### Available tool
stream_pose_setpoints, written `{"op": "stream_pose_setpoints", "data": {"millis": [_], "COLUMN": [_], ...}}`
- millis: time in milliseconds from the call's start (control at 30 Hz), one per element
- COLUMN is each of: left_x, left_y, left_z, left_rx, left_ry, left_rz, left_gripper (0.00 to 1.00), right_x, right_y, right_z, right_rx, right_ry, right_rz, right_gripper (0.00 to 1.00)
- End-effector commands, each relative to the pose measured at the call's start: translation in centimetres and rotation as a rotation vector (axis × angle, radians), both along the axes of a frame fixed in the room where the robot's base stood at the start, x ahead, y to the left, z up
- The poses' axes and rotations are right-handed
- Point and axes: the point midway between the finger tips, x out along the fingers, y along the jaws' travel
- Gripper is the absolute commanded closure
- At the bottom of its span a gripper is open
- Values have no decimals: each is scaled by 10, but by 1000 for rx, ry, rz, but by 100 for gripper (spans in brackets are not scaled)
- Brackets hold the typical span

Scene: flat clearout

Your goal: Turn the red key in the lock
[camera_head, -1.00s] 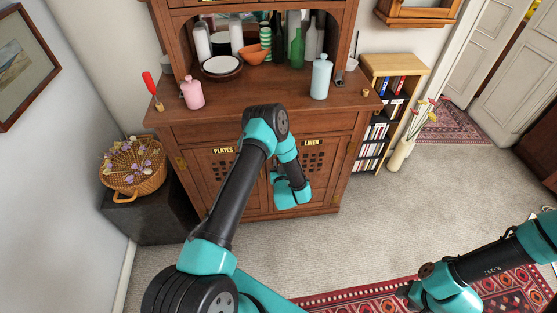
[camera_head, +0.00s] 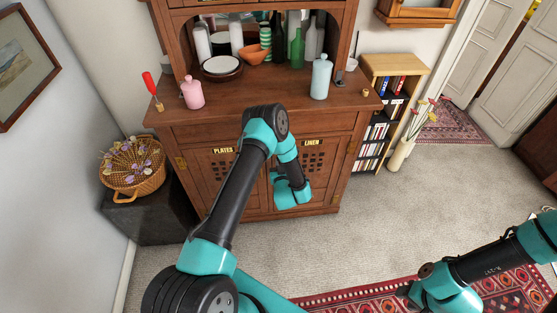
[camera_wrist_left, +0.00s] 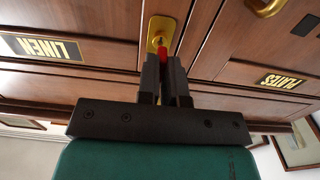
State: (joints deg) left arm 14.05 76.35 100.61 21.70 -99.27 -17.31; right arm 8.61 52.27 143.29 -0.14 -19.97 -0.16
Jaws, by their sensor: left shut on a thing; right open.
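The red key (camera_wrist_left: 163,53) shows in the left wrist view, between the fingertips of my left gripper (camera_wrist_left: 164,63), which is shut on it. The key is at the brass lock plate (camera_wrist_left: 161,32) on the cabinet front; its shaft is mostly hidden. In the head view my left arm hides the key, the lock and the left fingers. My right gripper (camera_head: 404,292) is low at the right over the patterned rug, apart from the cabinet; its fingers are small and dark there.
The wooden cabinet (camera_head: 232,127) has doors labelled PLATES and LINEN. A pink bottle (camera_head: 193,94), a pale blue bottle (camera_head: 321,77) and a red-handled tool (camera_head: 150,84) stand on its top. A flower basket (camera_head: 133,168) is at the left. Carpet is clear before the cabinet.

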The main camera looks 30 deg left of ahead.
Motion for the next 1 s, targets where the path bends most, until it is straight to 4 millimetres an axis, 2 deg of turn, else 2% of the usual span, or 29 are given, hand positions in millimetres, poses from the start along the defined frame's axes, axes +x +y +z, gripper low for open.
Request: {"op": "stream_pose_setpoints", "data": {"millis": [433, 833, 1000], "left_x": [0, 0, 0], "left_y": [0, 0, 0], "left_z": [0, 0, 0], "left_rx": [222, 250, 344], "left_ry": [172, 193, 266], "left_rz": [0, 0, 0], "left_gripper": [100, 100, 100], "right_x": [0, 0, 0], "right_y": [0, 0, 0], "right_z": [0, 0, 0], "right_rx": [0, 0, 0], "right_ry": [0, 0, 0], "right_rz": [0, 0, 0], "right_gripper": [57, 57, 57]}}
